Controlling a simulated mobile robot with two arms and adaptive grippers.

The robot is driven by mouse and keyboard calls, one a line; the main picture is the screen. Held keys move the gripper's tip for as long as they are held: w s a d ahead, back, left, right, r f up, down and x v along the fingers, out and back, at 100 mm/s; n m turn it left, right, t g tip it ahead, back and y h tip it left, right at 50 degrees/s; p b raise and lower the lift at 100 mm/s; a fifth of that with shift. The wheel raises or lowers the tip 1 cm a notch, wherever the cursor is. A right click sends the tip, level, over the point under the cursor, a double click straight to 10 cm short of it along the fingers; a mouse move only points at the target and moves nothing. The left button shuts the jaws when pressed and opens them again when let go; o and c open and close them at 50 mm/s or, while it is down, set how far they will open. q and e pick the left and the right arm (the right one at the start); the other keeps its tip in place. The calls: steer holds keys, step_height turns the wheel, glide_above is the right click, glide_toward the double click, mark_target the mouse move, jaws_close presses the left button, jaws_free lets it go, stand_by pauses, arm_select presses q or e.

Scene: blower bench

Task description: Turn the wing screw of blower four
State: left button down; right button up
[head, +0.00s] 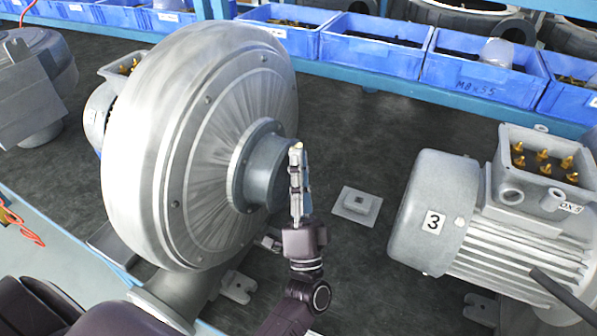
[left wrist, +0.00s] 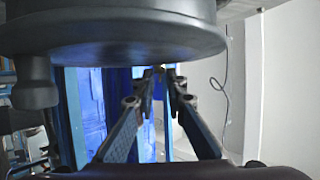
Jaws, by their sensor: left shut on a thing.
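A large round grey blower housing (head: 215,110) stands left of centre in the head view, its hub (head: 262,172) facing right. I cannot read a number four on it. My left gripper (head: 298,158) points up, its narrow fingers beside the hub. In the left wrist view the fingers (left wrist: 160,82) converge around a small brownish piece (left wrist: 158,70). A small brass-coloured tip (head: 298,146) shows at the fingertips in the head view. It looks like the wing screw, but its shape is mostly hidden by the fingers. A dark round rim (left wrist: 120,40) hangs close above the fingers.
A grey motor labelled 3 (head: 432,222) stands at the right, with an open terminal box (head: 540,165). A small square plate (head: 357,205) lies between it and my gripper. Blue bins (head: 375,50) line the back. The dark bench top (head: 365,130) is clear behind the plate.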

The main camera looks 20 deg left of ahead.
arm_select(q)
steer(key=shift+f, duration=0.1)
steer(key=c, duration=2)
jaws_free()
steer(key=shift+d, duration=0.1)
